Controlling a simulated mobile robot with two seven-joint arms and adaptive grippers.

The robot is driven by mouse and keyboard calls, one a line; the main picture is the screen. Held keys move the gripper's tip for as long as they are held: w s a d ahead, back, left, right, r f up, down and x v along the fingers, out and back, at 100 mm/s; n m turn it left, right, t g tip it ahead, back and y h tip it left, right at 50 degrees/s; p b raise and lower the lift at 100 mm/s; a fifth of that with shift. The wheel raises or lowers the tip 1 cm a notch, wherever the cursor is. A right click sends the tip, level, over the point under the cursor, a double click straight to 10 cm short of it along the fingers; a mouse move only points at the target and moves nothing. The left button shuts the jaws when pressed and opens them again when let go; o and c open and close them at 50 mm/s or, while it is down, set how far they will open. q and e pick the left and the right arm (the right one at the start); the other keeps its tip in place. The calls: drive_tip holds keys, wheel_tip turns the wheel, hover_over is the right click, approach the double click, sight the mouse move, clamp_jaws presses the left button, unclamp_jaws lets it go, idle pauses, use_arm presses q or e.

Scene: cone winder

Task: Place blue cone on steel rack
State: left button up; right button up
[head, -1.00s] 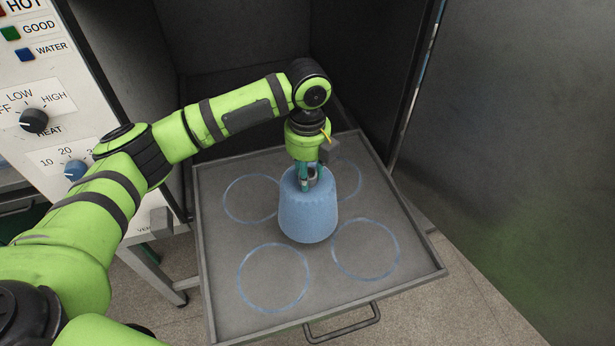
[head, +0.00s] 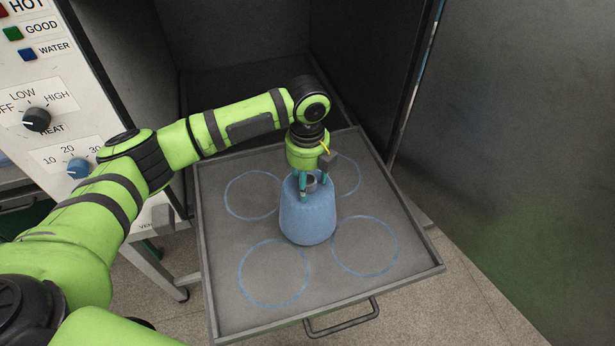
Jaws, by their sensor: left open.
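The blue cone (head: 308,217) stands upright near the middle of the grey steel rack (head: 222,285), between the painted blue rings. Its base sits between the rings, not centred in any one of them that I can see. My left gripper (head: 312,190) is at the top of the cone, pointing down, with its fingers open and spread around the cone's narrow top. Whether a finger still touches the cone is too small to tell. My right gripper is not in view.
The rack is a pulled-out tray with a raised rim and a front handle (head: 342,318). A dark cabinet surrounds its back, with an open door (head: 500,170) at the right. A control panel (head: 45,100) with knobs stands at the left. The rings at the front are bare.

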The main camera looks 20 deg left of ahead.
use_arm(q)
wheel_tip(320, 180, up, 12)
drive_tip(key=b, duration=0.2)
drive_tip(key=shift+r+b, duration=0.15)
drive_tip(key=shift+b, duration=0.25)
